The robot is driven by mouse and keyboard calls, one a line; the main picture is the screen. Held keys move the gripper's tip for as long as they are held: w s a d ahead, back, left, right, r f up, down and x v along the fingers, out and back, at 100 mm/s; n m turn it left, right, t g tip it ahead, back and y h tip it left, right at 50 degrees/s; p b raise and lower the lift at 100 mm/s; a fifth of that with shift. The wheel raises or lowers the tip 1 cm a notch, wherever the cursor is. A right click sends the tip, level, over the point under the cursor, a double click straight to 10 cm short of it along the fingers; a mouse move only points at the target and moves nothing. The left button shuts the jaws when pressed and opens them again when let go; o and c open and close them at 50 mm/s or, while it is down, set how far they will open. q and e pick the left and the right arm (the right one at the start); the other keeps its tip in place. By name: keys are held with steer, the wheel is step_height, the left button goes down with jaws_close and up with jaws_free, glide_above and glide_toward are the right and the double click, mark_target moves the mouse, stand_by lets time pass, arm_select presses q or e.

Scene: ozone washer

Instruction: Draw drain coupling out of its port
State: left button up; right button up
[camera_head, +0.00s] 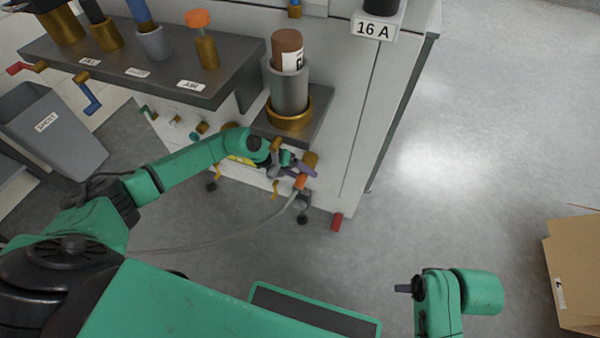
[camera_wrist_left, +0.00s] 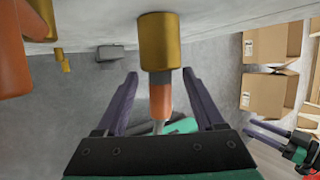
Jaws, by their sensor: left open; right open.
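The drain coupling (camera_head: 300,181) is an orange piece on the end of a pale hose, low on the front of the white washer. It also shows in the left wrist view (camera_wrist_left: 160,101), its upper end meeting the brass port (camera_wrist_left: 160,42). The port also shows in the head view (camera_head: 310,159). My left gripper (camera_wrist_left: 160,88) is open, one purple finger on each side of the coupling, with visible gaps. In the head view, my left gripper (camera_head: 296,167) is at the port, partly hidden by its wrist. My right gripper (camera_head: 403,289) is open and empty, far from the washer.
A grey shelf (camera_head: 215,88) with labelled fittings juts out above my left arm. A brown-capped cylinder (camera_head: 288,90) stands in a brass ring above the port. A grey bin (camera_head: 62,130) stands left; a cardboard box (camera_head: 575,270) lies right.

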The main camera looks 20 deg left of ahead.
arm_select(q)
jaws_close()
steer(key=s+p, duration=0.5)
steer(key=s, duration=0.4)
steer(key=shift+a+f+p, duration=0.35)
steer(key=shift+f+p, duration=0.05)
steer(key=shift+f, duration=0.05)
stand_by(0.7)
